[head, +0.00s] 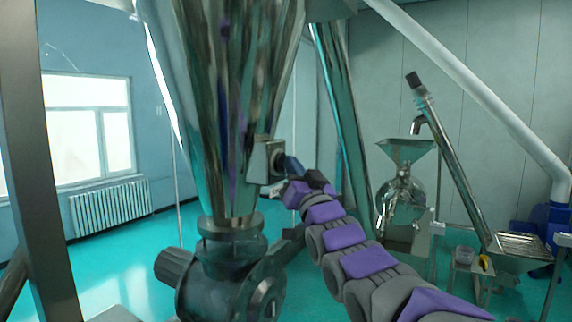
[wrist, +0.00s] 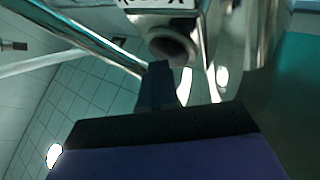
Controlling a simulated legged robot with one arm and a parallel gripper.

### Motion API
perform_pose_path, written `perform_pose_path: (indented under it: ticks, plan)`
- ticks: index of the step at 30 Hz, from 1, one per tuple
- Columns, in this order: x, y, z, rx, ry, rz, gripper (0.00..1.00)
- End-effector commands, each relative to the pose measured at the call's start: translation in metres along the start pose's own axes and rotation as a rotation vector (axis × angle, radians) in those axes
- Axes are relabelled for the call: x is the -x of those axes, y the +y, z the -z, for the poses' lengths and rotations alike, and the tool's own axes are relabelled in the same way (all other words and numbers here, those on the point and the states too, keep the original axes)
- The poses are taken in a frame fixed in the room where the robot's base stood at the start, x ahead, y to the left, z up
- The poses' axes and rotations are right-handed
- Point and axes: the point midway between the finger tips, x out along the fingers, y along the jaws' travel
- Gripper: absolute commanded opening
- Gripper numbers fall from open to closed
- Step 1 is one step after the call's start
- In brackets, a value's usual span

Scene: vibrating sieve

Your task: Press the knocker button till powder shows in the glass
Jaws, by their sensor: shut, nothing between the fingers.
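A small metal box (head: 259,162) sits on the right side of the tall steel cone (head: 212,80). Its round dark button (wrist: 173,47) shows in the wrist view, under a label with partly cut-off lettering. My gripper (head: 288,162) is shut and empty, with its tip close to the box's right side. In the wrist view my gripper (wrist: 158,72) points up at the button's lower left edge. I cannot tell whether it touches. I cannot make out the glass or any powder in either view.
A dark valve housing with a motor (head: 225,270) hangs below the cone. A slanted steel pipe (head: 343,120) rises just behind my arm. A smaller funnel machine (head: 407,190) and a slanted conveyor tube (head: 455,165) stand at the right. Open green floor lies at the left.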

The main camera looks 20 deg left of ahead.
Motion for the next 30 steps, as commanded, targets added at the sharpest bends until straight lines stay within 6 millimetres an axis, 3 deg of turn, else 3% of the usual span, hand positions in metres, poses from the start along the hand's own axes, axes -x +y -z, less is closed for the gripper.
perform_pose_path:
  ticks: [30]
  plan:
    - [-0.0058,-0.0046,-0.0061,0.0,-0.003,0.001,0.0]
